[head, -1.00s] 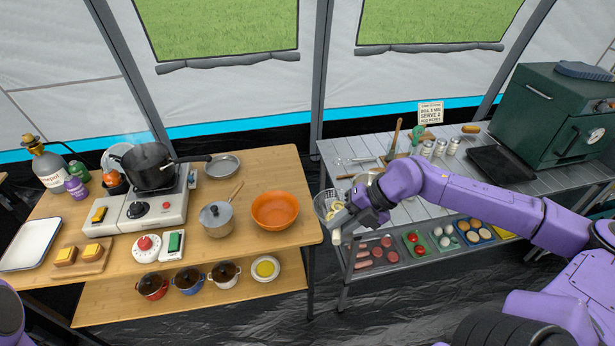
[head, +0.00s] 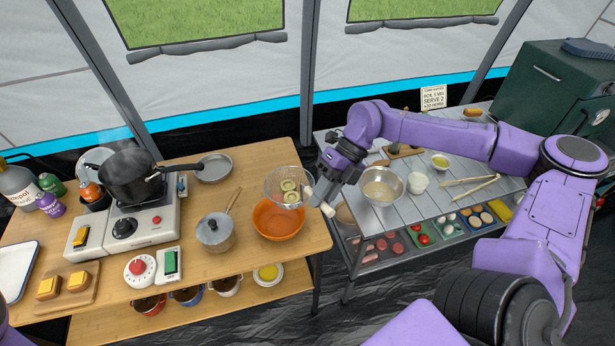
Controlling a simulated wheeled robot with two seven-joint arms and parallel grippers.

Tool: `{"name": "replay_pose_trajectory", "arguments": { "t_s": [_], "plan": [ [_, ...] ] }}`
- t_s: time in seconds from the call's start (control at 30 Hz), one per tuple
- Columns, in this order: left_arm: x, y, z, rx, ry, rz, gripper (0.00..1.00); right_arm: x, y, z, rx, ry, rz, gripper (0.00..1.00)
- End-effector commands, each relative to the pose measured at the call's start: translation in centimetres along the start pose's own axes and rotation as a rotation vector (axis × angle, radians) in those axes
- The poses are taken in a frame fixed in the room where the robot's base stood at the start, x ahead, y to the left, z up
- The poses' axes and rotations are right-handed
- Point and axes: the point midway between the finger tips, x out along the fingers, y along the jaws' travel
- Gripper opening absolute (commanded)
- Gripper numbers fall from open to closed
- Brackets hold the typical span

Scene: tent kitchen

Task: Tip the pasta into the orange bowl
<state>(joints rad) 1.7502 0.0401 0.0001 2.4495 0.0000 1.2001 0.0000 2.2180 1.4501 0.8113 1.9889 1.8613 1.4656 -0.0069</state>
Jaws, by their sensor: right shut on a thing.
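The orange bowl (head: 278,223) stands on the wooden table near its right edge. My right gripper (head: 320,196) is shut on the pale handle of a wire mesh strainer. The strainer (head: 275,186) is over the back part of the bowl, above its rim. A few pale yellow-green pasta pieces (head: 290,190) show inside the strainer's mesh. The inside of the bowl that shows looks empty; its back part is hidden behind the strainer. My left gripper is out of view.
A steaming black pot (head: 130,175) sits on the stove (head: 124,229). A gap separates the table from the grey slatted table (head: 410,212), which holds a metal bowl (head: 382,186).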

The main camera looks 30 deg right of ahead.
Motion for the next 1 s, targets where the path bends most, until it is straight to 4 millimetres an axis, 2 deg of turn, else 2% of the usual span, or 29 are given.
{"name": "replay_pose_trajectory", "arguments": {
  "t_s": [0.27,1.0],
  "plan": [
    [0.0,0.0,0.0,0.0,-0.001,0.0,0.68,0.8,0.4,0.0,0.004,-0.006,-0.094,0.0],
    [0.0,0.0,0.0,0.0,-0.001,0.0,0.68,6.6,2.0,0.5,0.078,-0.077,-0.789,0.0]
  ]
}}
